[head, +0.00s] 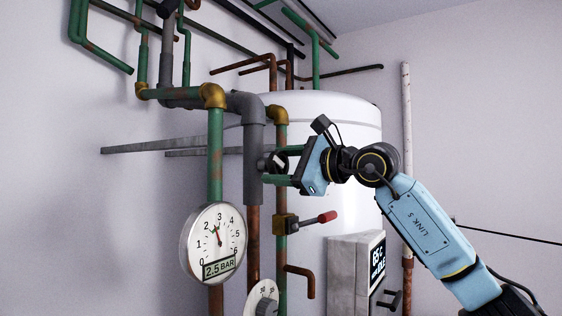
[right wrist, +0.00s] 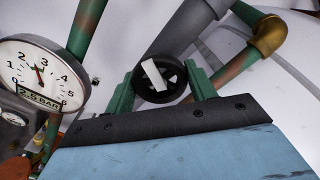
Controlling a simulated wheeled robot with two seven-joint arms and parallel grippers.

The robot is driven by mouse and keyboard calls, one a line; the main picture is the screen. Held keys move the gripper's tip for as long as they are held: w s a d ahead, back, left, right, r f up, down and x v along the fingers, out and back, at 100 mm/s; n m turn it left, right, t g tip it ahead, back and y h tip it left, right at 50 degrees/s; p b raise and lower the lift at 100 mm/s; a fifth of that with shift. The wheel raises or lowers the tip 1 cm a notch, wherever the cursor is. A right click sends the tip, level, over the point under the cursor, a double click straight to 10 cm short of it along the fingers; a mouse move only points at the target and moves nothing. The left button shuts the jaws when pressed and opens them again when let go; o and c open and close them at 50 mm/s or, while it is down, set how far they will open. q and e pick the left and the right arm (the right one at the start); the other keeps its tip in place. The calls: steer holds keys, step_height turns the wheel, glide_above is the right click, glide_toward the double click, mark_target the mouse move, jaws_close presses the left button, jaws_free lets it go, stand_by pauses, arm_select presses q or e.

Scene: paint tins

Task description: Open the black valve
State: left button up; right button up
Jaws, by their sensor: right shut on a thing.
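The black valve (head: 269,163) is a small dark handwheel on the thick grey pipe in the head view. In the right wrist view the black valve (right wrist: 150,91) shows as a round spoked wheel with a pale bar across its face. My right gripper (head: 274,165) comes in from the right, with one green finger above the wheel and one below. In the right wrist view the fingers of the right gripper (right wrist: 163,82) are on either side of the wheel, shut on its rim. My left gripper is not in view.
A round gauge (head: 213,243) reading 2.5 BAR hangs left of the valve. A red-handled lever (head: 318,218) sits below the gripper. A white tank (head: 335,115) stands behind, and a grey box with a display (head: 356,265) is lower right. Pipes crowd the left.

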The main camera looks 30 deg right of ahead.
steer(key=n+p, duration=0.1)
steer(key=n, duration=0.4)
steer(key=shift+n, duration=0.3)
stand_by(0.4)
steer(key=o, duration=1)
steer(key=b+v, duration=0.4)
steer(key=v, duration=0.9)
steer(key=shift+s+d, duration=0.1)
steer(key=shift+s, duration=0.1)
